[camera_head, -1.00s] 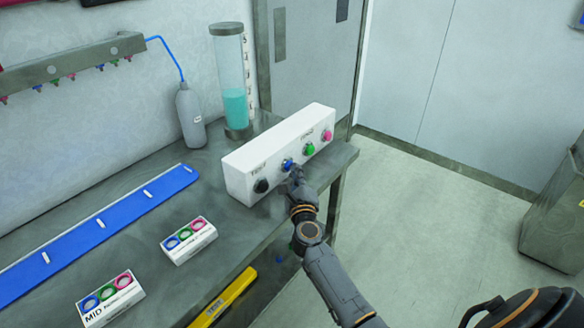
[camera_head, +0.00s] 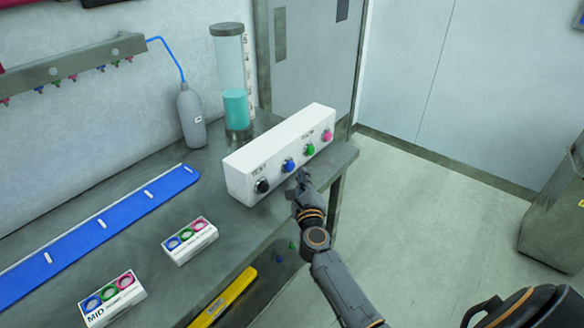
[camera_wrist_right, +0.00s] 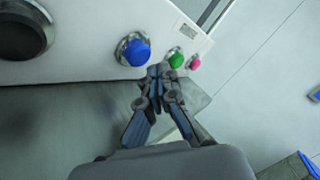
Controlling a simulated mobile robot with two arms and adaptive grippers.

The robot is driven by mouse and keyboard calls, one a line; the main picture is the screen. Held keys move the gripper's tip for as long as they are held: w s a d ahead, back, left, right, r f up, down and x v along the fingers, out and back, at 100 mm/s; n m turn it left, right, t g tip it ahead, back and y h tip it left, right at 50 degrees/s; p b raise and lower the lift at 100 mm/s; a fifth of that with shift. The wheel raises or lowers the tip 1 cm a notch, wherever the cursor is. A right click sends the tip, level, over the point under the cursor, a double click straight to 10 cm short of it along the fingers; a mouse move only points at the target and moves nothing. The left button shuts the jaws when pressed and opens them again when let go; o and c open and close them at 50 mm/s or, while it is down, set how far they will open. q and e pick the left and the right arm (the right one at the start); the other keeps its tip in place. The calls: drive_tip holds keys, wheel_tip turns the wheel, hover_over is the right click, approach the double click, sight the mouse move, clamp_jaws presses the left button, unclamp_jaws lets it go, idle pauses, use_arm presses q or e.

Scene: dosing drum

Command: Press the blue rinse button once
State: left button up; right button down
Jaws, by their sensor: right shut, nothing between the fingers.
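The white control box (camera_head: 245,179) stands at the right end of the grey bench, with black, blue, green and pink buttons on its front. The blue button (camera_head: 288,165) is second from the left, and it also shows in the right wrist view (camera_wrist_right: 135,51). My right gripper (camera_head: 302,178) is in front of the box, just right of and below the blue button, apart from it. In the right wrist view its closed fingertips (camera_wrist_right: 158,71) are empty, between the blue button and the green button (camera_wrist_right: 176,60). My left gripper is not in view.
A clear cylinder with teal liquid (camera_head: 236,108) and a grey bottle (camera_head: 190,117) stand behind the box. A blue strip (camera_head: 122,214) and two small white boxes with coloured rings (camera_head: 189,241) (camera_head: 112,299) lie on the bench. Open floor is to the right.

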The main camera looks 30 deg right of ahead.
drive_tip(key=s, duration=0.1)
drive_tip(key=s+d, duration=0.1)
drive_tip(key=s, duration=0.1)
drive_tip(key=s+p, duration=0.1)
drive_tip(key=shift+s+d, duration=0.25)
drive_tip(key=shift+d, duration=0.15)
idle(0.6)
